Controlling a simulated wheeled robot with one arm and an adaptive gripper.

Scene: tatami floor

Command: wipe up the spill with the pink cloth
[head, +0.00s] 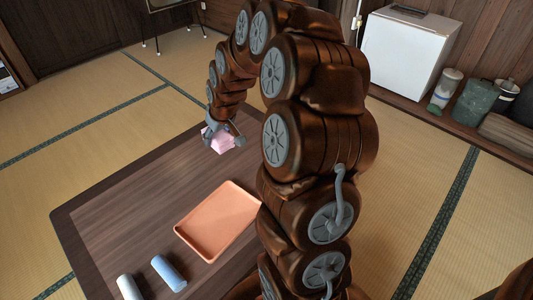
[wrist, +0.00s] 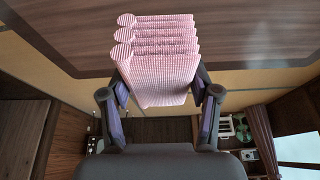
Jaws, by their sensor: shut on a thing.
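The pink cloth (head: 217,142) is in my gripper (head: 224,136), over the far part of the dark wooden table (head: 140,190) in the head view. In the wrist view the cloth (wrist: 158,72) looks folded in several layers with a fine check. It sits between the two fingers of my gripper (wrist: 160,92), which are shut on it. The cloth looks held above the table, but I cannot tell how high. I see no spill in either view; my arm hides the right part of the table.
An empty orange tray (head: 212,226) lies on the table. A blue roll (head: 169,272) and a white roll (head: 130,288) lie near the front edge. A white cabinet (head: 405,50) and several containers stand at the back right. The table's left part is clear.

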